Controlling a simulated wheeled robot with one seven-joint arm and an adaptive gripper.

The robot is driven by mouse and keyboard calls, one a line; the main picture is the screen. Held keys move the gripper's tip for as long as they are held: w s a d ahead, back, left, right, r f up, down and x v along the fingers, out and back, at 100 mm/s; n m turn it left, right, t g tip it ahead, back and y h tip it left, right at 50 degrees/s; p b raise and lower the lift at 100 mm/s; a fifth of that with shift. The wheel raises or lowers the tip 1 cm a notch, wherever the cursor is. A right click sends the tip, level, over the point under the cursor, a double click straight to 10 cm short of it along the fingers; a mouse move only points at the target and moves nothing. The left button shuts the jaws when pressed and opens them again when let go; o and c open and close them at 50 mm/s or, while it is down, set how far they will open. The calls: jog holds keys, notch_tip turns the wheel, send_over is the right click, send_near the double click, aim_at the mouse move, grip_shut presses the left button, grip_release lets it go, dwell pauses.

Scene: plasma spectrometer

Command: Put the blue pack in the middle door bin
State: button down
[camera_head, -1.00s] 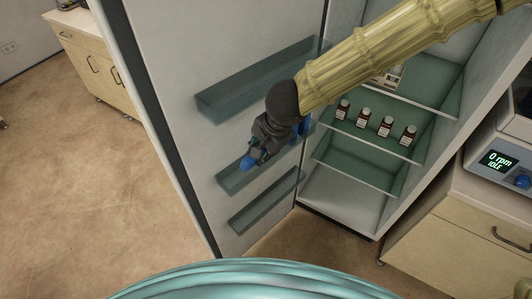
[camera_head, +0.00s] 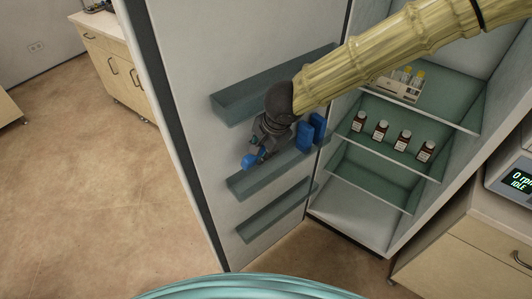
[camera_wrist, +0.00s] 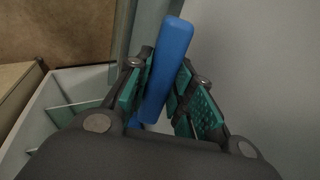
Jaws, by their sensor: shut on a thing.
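The fridge door stands open and carries three greenish see-through bins, one above another. The middle door bin (camera_head: 240,186) has two other blue packs (camera_head: 305,136) standing at its right end. My gripper (camera_head: 258,154) is in front of the door at the left part of the middle bin. It is shut on the blue pack (camera_head: 248,162), whose end sticks out past the fingers. In the wrist view the blue pack (camera_wrist: 170,60) is upright and slightly tilted between the teal finger pads. I cannot tell whether the pack is inside the bin's rim or just above it.
The upper door bin (camera_head: 230,108) is above my gripper and the lower door bin (camera_head: 258,226) is below; both look empty. Fridge shelves at right hold several brown bottles (camera_head: 381,130) and a white rack (camera_head: 400,89). Open floor lies left of the door.

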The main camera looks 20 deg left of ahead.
jog(key=shift+w+a+f+b, duration=0.1)
jog(key=shift+f+b, duration=0.6)
jog(key=shift+f, duration=1.05)
jog(key=shift+a+f+b, duration=0.1)
jog(key=shift+f+b, duration=0.55)
jog(key=shift+f, duration=1.1)
jog(key=shift+s+d+f, duration=0.25)
jog(key=shift+f, duration=0.25)
jog(key=shift+w+a+f, duration=0.1)
jog(key=shift+f, duration=0.25)
jog(key=shift+w, duration=0.1)
jog(key=shift+r, duration=0.2)
jog(key=c, duration=1.2)
grip_release()
jog(key=shift+a, duration=0.1)
jog(key=shift+o, duration=0.2)
jog(key=shift+r, duration=0.1)
